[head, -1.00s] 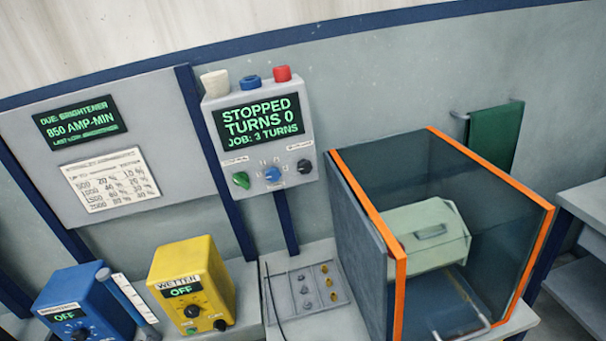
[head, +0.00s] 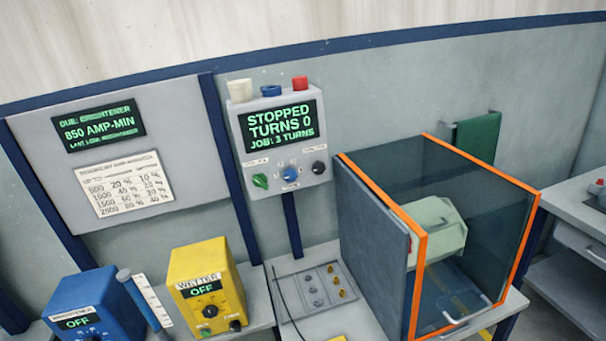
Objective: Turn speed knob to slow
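The control box (head: 277,160) stands on a dark blue post against the wall. Its screen (head: 281,126) reads STOPPED, TURNS 0, JOB: 3 TURNS. My gripper does not show clearly in this view.
An orange-edged clear enclosure (head: 414,235) with a pale green barrel (head: 437,228) stands at right. A yellow WETTER box (head: 205,285) reading OFF and a blue box (head: 92,306) reading OFF stand at lower left. A grey tray (head: 314,290) with small parts lies below the control box.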

